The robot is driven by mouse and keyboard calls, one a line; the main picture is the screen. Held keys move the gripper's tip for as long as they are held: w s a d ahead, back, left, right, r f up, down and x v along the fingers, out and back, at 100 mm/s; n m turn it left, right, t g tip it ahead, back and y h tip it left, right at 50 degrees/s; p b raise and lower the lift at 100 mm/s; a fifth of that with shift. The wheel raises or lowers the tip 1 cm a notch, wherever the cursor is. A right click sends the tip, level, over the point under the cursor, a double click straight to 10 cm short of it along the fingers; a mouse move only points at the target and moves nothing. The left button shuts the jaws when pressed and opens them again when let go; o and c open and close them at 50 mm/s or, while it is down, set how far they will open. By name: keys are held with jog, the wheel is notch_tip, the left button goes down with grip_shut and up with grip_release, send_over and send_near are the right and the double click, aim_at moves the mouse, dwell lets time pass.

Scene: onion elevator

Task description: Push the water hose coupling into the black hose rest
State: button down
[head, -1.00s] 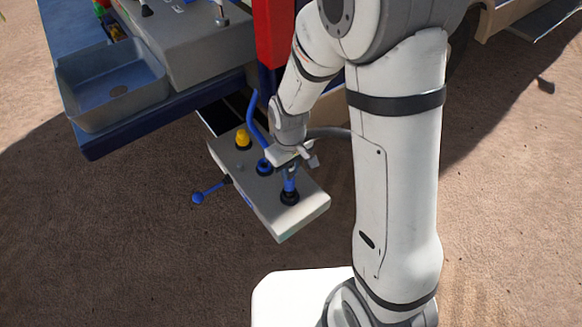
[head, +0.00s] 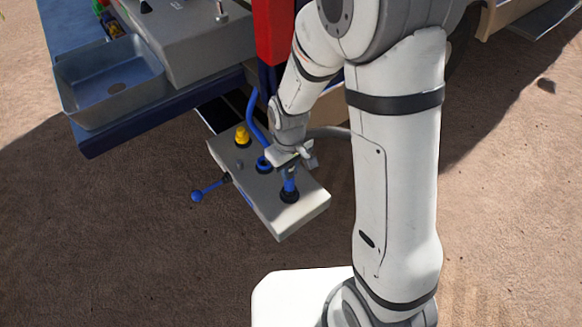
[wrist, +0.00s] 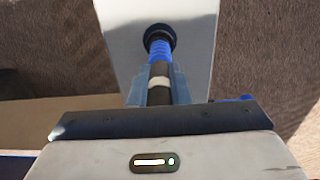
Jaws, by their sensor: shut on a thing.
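The water hose coupling (head: 290,183) is a blue piece standing on the pale box near its right end. Its lower end meets the black hose rest (head: 289,197), a dark round ring on the box top. My gripper (head: 289,168) is shut on the coupling from above. In the wrist view the fingers (wrist: 159,90) flank the coupling's dark and white part, and the blue part (wrist: 160,50) reaches the black ring (wrist: 159,36). I cannot tell how deep the coupling sits in the rest.
The pale box (head: 262,200) also carries a yellow fitting (head: 242,135) and a blue socket (head: 264,165). A blue-knobbed lever (head: 198,196) sticks out on its left. A blue hose (head: 256,120) rises behind. A grey sink (head: 110,85) stands at upper left.

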jog(key=shift+f, duration=0.3)
jog(key=c, duration=1.3)
grip_release()
notch_tip(320, 180, up, 8)
jog(key=shift+f, duration=0.1)
